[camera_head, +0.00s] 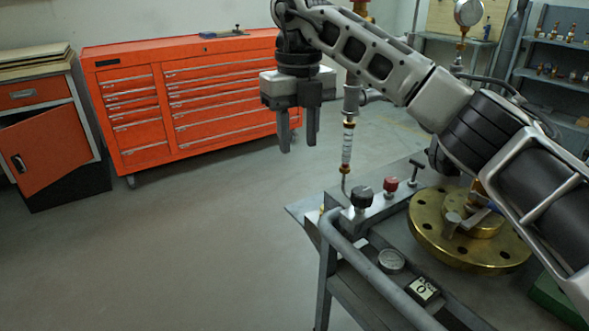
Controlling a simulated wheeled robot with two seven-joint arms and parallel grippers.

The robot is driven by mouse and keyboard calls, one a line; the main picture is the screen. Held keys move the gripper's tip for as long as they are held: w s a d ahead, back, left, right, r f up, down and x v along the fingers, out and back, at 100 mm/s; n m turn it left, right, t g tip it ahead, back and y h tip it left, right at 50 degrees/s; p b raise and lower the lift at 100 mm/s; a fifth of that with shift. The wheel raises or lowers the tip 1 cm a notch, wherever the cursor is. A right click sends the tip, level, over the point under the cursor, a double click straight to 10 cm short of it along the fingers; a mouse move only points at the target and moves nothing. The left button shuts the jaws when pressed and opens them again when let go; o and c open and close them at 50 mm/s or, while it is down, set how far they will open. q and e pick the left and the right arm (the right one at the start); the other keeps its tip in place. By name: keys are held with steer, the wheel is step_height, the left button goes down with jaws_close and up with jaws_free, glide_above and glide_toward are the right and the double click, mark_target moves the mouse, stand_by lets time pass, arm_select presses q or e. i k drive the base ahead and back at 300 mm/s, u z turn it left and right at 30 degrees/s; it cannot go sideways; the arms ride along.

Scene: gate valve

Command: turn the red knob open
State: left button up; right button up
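The red knob (390,185) is small and sits on a grey metal ledge of the cart, right of a larger black knob (361,198). My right gripper (298,142) hangs with its fingers pointing down, up and to the left of the red knob in the picture and apart from it. Its two dark fingers have a visible gap with nothing between them. My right arm reaches in from the right. The direction the red knob is set to cannot be made out. My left gripper is not in view.
A brass flange (430,238) lies on the cart at the right, partly behind my arm. A T-handle (415,170) and a vertical pipe (348,145) stand near the knobs. A grey rail (365,265) runs along the cart's front. An orange tool chest (140,105) stands behind open floor.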

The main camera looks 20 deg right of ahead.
mark_target(391, 184)
steer(key=u, duration=1.55)
steer(key=i, duration=0.75)
steer(key=z, duration=2.8)
steer(key=i, duration=0.5)
steer(key=z, duration=0.05)
